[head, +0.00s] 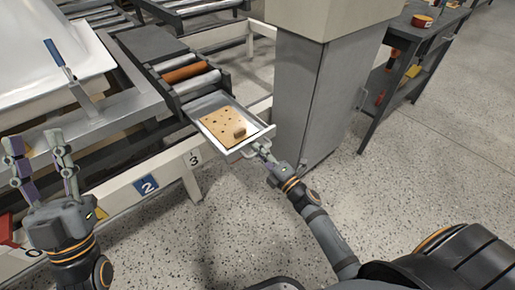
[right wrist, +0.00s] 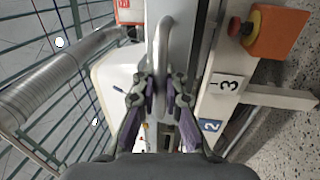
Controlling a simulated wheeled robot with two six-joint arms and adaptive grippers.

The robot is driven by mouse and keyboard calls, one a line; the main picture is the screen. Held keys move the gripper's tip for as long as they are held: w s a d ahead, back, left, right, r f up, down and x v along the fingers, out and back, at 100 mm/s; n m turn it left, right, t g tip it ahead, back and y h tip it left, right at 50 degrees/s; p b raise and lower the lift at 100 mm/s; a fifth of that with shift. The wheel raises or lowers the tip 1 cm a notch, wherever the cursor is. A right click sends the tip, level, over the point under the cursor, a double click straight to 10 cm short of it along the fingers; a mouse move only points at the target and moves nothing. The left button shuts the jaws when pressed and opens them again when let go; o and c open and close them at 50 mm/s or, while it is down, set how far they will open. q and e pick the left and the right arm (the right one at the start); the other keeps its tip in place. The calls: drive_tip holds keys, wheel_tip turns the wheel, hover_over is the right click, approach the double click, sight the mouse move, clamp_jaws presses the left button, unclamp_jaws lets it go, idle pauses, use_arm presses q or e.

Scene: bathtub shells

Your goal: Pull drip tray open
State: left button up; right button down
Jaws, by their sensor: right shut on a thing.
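The drip tray (head: 207,105) is a shallow light metal tray that sticks out from the end of the roller frame. A tan spotted sheet (head: 218,122) and a small brown block (head: 239,133) lie in it. My right gripper (head: 262,153) is at the tray's front edge, shut on its handle. In the right wrist view the curved metal handle (right wrist: 162,45) runs between the fingers of the right gripper (right wrist: 160,88). My left gripper (head: 37,147) is open and empty, fingers up, at the far left, away from the tray.
A grey cabinet column (head: 305,95) stands close right of the tray. Rollers (head: 186,73) lie behind it. A white rail (head: 120,190) with number plates runs along the front left. A white tub shell (head: 50,45) is at upper left. The speckled floor in front is clear.

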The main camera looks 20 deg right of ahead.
drive_tip(key=shift+s+f, duration=0.1)
drive_tip(key=shift+f, duration=0.05)
drive_tip(key=c, duration=1.7)
unclamp_jaws()
drive_tip(key=v, duration=1.2)
